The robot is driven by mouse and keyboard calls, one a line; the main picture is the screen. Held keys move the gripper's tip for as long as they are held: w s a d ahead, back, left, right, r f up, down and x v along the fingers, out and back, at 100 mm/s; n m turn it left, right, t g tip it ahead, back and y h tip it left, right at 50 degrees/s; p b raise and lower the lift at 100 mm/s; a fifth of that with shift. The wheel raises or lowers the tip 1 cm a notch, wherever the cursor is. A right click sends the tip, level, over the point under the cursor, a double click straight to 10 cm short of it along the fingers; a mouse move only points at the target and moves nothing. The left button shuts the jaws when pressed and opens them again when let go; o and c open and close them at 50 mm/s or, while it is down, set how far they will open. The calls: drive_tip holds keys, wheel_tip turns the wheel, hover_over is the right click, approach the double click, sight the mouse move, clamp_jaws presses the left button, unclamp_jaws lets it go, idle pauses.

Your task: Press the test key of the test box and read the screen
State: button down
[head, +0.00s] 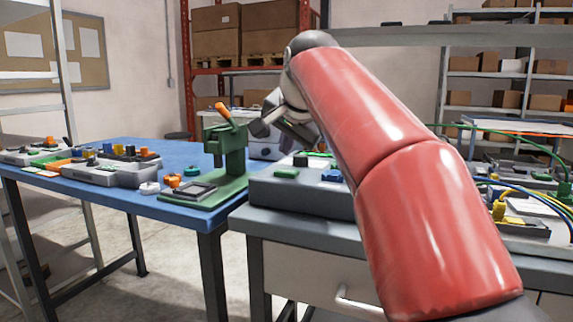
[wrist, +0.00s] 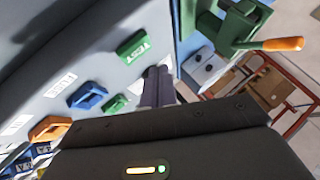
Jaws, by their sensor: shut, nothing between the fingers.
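The grey test box (head: 300,195) sits on the near bench in the head view, partly behind my red arm. In the wrist view its grey face (wrist: 55,35) fills the left side. A green key (wrist: 131,47) with white lettering, which looks like TEST, stands on it. A second green key (wrist: 115,103), a blue part (wrist: 87,96) and an orange part (wrist: 50,128) are on the same face. My gripper (wrist: 158,85) is shut and empty, beside the lettered green key, apparently apart from it. I cannot make out a lit screen in either view.
A green press (head: 228,160) with an orange lever stands on the blue table (head: 130,195), left of the box. Several small devices (head: 110,170) lie farther left. Cables (head: 535,190) and other boxes are at the right. The floor between the table legs is clear.

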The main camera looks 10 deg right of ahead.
sight(288, 173)
drive_tip(key=shift+r+p, duration=0.65)
drive_tip(key=shift+r, duration=1.05)
